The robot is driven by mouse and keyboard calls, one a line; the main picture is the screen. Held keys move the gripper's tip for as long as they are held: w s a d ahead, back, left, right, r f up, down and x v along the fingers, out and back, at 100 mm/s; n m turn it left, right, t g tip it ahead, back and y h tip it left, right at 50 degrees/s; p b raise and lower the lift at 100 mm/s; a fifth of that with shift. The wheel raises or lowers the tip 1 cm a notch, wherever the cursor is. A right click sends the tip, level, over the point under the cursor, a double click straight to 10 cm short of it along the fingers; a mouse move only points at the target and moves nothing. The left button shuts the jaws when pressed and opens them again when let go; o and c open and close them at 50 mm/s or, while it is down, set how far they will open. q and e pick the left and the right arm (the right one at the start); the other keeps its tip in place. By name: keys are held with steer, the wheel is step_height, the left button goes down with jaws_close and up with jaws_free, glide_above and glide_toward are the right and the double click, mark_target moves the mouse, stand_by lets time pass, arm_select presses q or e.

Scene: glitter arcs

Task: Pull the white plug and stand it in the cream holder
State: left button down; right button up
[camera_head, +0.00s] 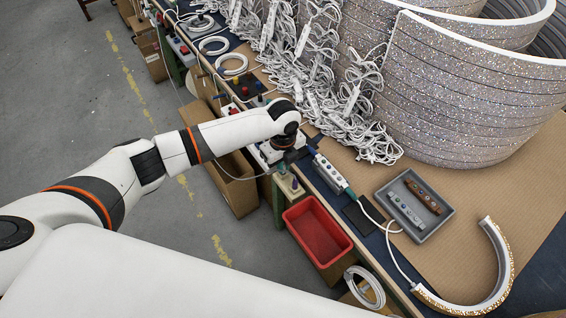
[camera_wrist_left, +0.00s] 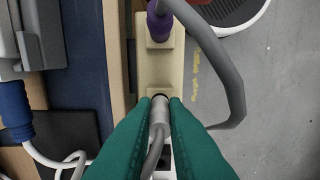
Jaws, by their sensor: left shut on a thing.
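My left gripper (camera_wrist_left: 160,101) shows teal fingers in the left wrist view, shut on the white plug (camera_wrist_left: 159,113), whose grey cable runs back between the fingers. The plug's tip is at a dark-rimmed hole near the end of the cream holder (camera_wrist_left: 158,72). How deep it sits in the hole I cannot tell. A purple plug (camera_wrist_left: 159,27) stands at the holder's other end. In the head view the cream holder (camera_head: 290,187) is at the table's front edge, just below my left wrist; the fingers there are mostly hidden.
A red bin (camera_head: 318,231) hangs at the table edge near the holder. A white strip (camera_head: 330,172), a black pad (camera_head: 361,217) and a grey tray (camera_head: 414,205) lie to the right. A grey cable (camera_wrist_left: 232,85) loops beside the holder. Tangled white cables lie behind.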

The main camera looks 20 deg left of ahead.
arm_select(q)
steer(key=shift+f, duration=0.15)
steer(key=c, duration=1.4)
jaws_free()
steer(key=shift+o, duration=0.2)
step_height(320, 180, up, 12)
